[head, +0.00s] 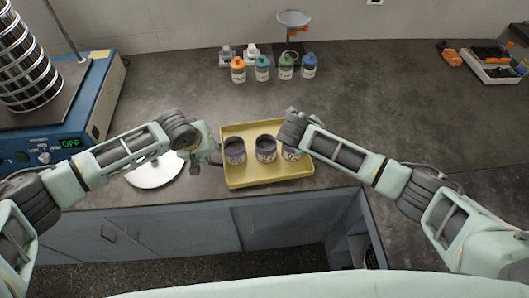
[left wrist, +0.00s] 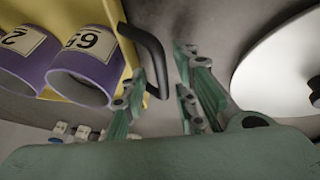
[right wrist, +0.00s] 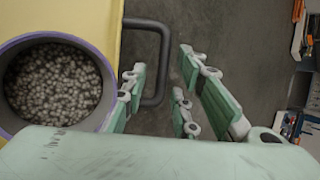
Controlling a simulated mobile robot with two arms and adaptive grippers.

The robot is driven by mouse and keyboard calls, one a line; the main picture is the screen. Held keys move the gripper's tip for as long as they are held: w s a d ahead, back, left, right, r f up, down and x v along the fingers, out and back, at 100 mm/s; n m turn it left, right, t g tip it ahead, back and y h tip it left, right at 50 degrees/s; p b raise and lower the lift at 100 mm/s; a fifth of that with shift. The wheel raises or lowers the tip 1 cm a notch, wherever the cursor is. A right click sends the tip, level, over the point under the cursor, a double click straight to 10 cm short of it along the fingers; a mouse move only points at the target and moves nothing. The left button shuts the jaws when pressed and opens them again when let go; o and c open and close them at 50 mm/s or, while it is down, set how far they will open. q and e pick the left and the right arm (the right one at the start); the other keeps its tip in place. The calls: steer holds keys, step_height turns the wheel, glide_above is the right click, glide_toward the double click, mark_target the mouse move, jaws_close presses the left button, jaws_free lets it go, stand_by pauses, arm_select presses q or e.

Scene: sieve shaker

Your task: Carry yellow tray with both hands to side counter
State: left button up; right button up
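The yellow tray (head: 268,182) lies on the dark counter in the head view and holds three purple-rimmed jars (head: 265,150). Its left handle (left wrist: 150,55) is a dark loop in the left wrist view; its right handle (right wrist: 164,60) shows in the right wrist view. My left gripper (head: 208,155) is at the tray's left side, open, with the handle lying between its parted fingers in the wrist view. My right gripper (right wrist: 162,62) is open with its fingers on either side of the right handle; in the head view my wrist hides its fingers. Grip contact is not visible.
A white round plate (head: 154,172) lies left of the tray. The blue shaker base (head: 95,100) with its sieve stack stands at far left. Several colour-capped bottles (head: 262,70) stand at the back. A tool tray (head: 490,68) is at far right. The counter right of centre is clear.

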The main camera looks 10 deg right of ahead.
arm_select(q)
steer(key=shift+s+a+r, duration=0.15)
steer(key=shift+a+r, duration=0.05)
steer(key=shift+r, duration=0.3)
arm_select(e)
steer(key=shift+d, duration=0.1)
arm_select(q)
steer(key=v, duration=1)
steer(key=shift+s+r, duration=0.25)
steer(key=shift+r, duration=0.1)
arm_select(e)
steer(key=v, duration=1.2)
